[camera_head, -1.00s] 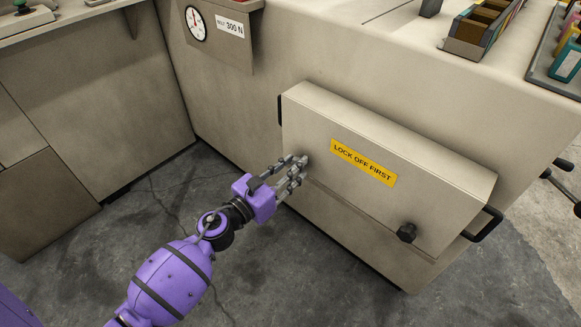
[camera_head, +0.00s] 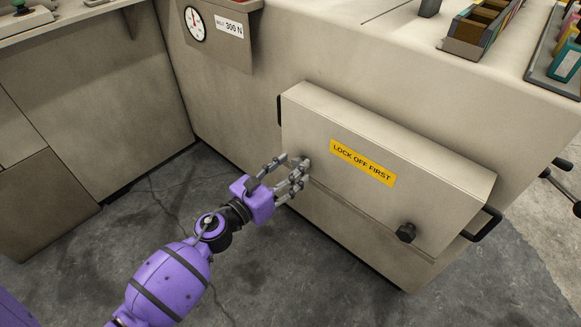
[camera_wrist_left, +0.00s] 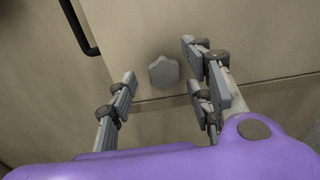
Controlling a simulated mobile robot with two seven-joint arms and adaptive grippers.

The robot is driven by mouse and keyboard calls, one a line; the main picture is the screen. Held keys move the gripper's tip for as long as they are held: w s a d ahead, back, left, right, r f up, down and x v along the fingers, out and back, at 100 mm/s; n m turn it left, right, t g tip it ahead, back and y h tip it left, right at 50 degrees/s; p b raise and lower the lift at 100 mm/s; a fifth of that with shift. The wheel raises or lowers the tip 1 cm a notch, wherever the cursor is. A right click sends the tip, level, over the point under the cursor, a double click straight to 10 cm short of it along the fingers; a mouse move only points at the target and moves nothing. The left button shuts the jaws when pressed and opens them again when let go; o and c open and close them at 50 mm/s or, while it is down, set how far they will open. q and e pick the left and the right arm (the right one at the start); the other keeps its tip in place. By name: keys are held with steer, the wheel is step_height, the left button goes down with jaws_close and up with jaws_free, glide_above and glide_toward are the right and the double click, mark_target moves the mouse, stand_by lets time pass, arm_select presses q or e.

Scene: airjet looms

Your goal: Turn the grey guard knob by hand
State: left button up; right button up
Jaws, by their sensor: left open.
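The grey guard knob (camera_wrist_left: 163,72) is a lobed round knob on the beige guard's front face. In the left wrist view it sits between the spread fingers of my left gripper (camera_wrist_left: 160,72), near the fingertips, with a gap showing on each side. In the head view my left gripper (camera_head: 292,170) is open at the left end of the guard (camera_head: 440,190), and its fingers largely cover the grey knob. A second, black knob (camera_head: 406,232) shows at the guard's lower right. My right gripper is out of view.
The guard carries a yellow "LOCK OFF FIRST" label (camera_head: 363,163) and a black handle (camera_head: 484,223) at its right end. A dial gauge (camera_head: 195,23) hangs on the panel above left. Bare concrete floor lies below the arm.

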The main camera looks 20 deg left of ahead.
arm_select(q)
steer(key=v, duration=0.5)
steer(key=shift+s+a+b, duration=0.2)
steer(key=shift+s+b, duration=0.1)
steer(key=shift+b, duration=0.1)
steer(key=v, duration=1.2)
